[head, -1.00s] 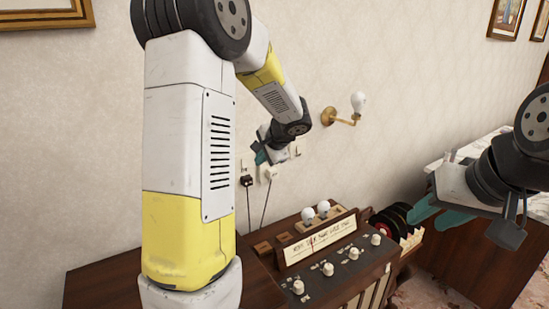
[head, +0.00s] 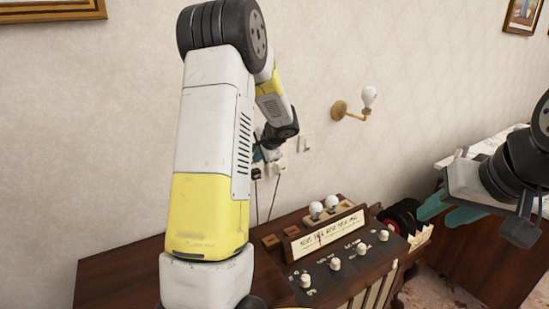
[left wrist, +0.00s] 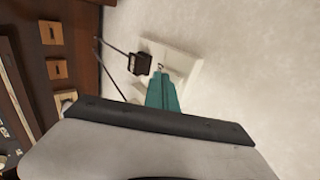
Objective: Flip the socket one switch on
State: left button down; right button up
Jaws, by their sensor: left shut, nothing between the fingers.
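A white socket plate (left wrist: 186,58) is on the wall in the left wrist view, with a black plug (left wrist: 140,63) in it. In the head view, the socket area (head: 278,166) is partly hidden by my left arm, and cords hang below it. My left gripper (head: 259,155) is at the wall beside the sockets. Its teal fingers (left wrist: 161,84) are shut and empty, with the tips over the socket plate's lower edge. I cannot tell whether they touch it, and no switch lever shows clearly. My right gripper (head: 437,215) is open and empty, away to the right.
A wooden console (head: 345,262) with knobs, a paper label and two bulbs (head: 324,208) stands below the sockets. A white wall switch (head: 308,141) and a brass bulb lamp (head: 352,110) are to the right on the wall. A cabinet stands further right.

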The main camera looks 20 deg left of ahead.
pick_arm(q)
jog(key=shift+w+a+f, duration=0.1)
jog(key=shift+a, duration=0.05)
jog(key=shift+r, duration=0.85)
